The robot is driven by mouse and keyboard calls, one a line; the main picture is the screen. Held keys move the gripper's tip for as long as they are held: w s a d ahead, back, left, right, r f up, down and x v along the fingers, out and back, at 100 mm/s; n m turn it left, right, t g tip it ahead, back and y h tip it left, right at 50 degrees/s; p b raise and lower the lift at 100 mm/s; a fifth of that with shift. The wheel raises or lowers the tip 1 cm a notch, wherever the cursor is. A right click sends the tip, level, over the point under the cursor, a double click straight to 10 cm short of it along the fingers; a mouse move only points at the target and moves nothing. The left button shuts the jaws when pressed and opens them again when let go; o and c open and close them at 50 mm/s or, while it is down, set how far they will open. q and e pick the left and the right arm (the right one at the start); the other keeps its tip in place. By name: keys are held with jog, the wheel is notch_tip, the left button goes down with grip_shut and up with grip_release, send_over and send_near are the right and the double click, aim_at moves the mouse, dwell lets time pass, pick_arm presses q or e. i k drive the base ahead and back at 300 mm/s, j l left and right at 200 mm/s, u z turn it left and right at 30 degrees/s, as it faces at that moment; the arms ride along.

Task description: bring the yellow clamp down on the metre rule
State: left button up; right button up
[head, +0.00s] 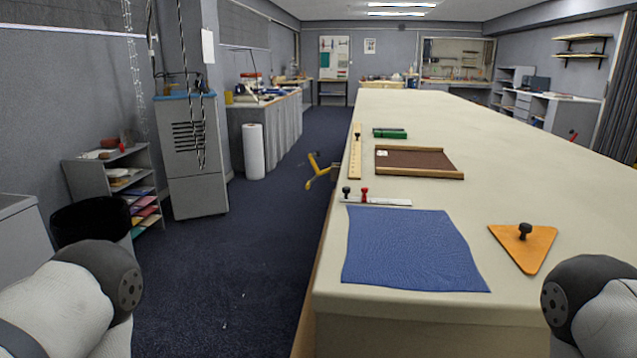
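The yellow clamp (320,172) shows at the left long edge of the table, sticking out over the floor side. Its arm is apart from the rule and does not lie on it; how it joins the table is hard to tell. The metre rule (355,157) is a pale wooden strip with dark marks, lying lengthwise along the table's left edge, just right of the clamp. Neither of my grippers is in view; only parts of my arms show at the lower left and lower right corners, well short of the clamp and rule.
On the cloth table (480,185) lie a blue cloth (410,250), an orange triangle with a black knob (535,250), a pale bar with black and red knobs (385,201), a brown framed board (415,161) and a green block (389,133). Floor left of the table is clear.

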aim_at(317, 173)
jog(key=j+z, duration=0.3)
jog(key=j, duration=0.4)
jog(key=j+z, duration=0.35)
jog(key=j, duration=0.4)
jog(key=i+j+z, duration=0.25)
jog(key=j, duration=0.2)
jog(key=j+z, duration=0.2)
jog(key=j, duration=0.25)
jog(key=j+z, duration=0.25)
jog(key=j, duration=0.25)
jog(key=i+j+z, duration=0.35)
jog(key=j, duration=0.3)
jog(key=i+j+z, duration=0.2)
jog(key=j, duration=0.15)
jog(key=j+z, duration=0.15)
jog(key=j, duration=0.25)
jog(key=i, duration=0.05)
